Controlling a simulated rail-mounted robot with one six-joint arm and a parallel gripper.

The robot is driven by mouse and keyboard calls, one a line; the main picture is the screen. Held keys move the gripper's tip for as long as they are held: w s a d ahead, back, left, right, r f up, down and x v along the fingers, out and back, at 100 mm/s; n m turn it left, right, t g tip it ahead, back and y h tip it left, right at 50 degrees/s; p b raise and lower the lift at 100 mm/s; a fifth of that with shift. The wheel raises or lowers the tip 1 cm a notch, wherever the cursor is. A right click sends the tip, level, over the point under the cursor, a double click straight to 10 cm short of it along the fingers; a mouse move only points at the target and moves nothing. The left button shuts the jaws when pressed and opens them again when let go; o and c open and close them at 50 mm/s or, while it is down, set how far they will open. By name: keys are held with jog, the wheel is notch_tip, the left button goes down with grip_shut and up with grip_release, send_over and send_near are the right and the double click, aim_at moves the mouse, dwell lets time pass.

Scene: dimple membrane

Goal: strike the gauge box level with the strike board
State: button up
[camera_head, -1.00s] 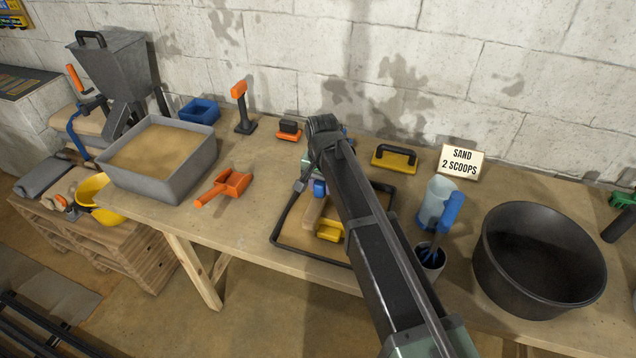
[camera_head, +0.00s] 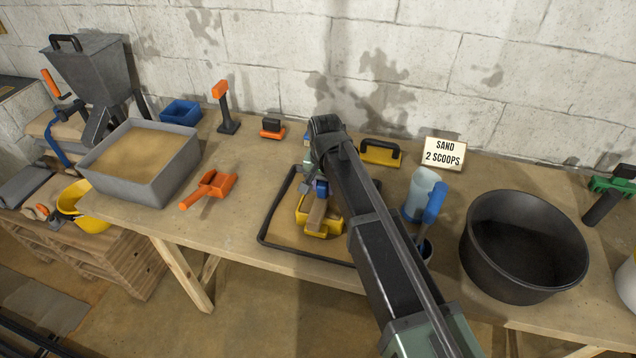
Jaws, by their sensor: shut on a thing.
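The yellow gauge box (camera_head: 304,219) sits inside a black-rimmed tray (camera_head: 264,232) at mid-bench, partly hidden by my arm. The strike board (camera_head: 317,213), a light wooden bar, lies over the box's top, with yellow showing on both sides of it. My gripper (camera_head: 315,187) is shut on the strike board, near a blue part at its far end.
An orange scoop (camera_head: 212,188) and a grey sand bin (camera_head: 188,165) stand to the left. A yellow float (camera_head: 380,153), a pale blue jug (camera_head: 420,195), a sign (camera_head: 444,152) and a large black tub (camera_head: 475,258) are to the right. Bench between scoop and tray is clear.

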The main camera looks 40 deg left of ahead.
jog(key=shift+w+d, duration=0.35)
jog(key=shift+d, duration=0.6)
jog(key=shift+w+d, duration=0.35)
jog(key=shift+d, duration=0.6)
jog(key=shift+w+d, duration=0.35)
jog(key=shift+d, duration=0.6)
notch_tip(320, 180, up, 4)
jog(key=p, duration=0.4)
notch_tip(320, 180, up, 3)
jog(key=p, duration=0.3)
